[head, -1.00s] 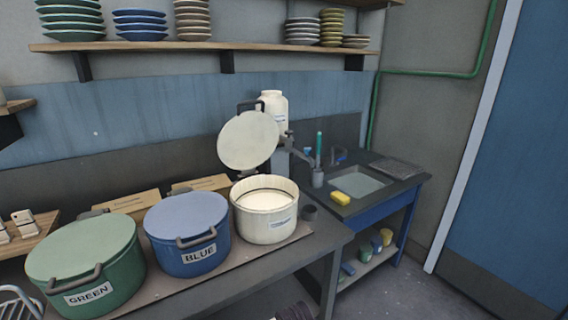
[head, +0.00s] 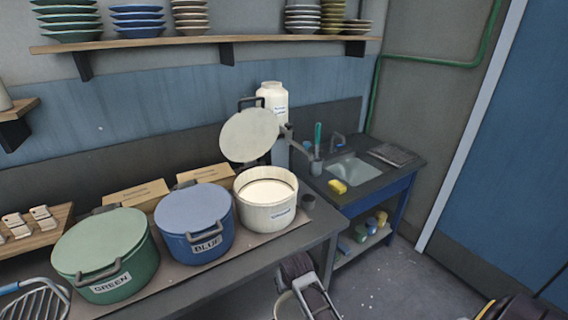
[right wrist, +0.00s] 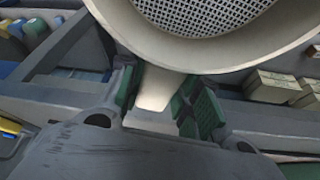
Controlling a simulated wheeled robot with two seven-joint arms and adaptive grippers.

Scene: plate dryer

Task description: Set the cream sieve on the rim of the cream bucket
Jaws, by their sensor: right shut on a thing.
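The cream bucket (head: 262,216) stands open at the right end of the bench row, with pale contents inside and its round lid (head: 250,135) raised behind it. My right gripper (right wrist: 168,108) is shut on the handle of the cream sieve (right wrist: 190,58). The sieve's pale rim and grey mesh fill the top of the right wrist view. In the head view, the right gripper (head: 312,292) is at the bottom, in front of the bench and below the bucket, apart from it. Only part of the sieve's rim shows there. My left gripper is out of view.
The lidded blue bucket (head: 193,225) and green bucket (head: 105,255) stand left of the cream bucket. A tap arm (head: 298,142) and white container (head: 272,102) stand behind. A wire rack (head: 40,300) is at lower left.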

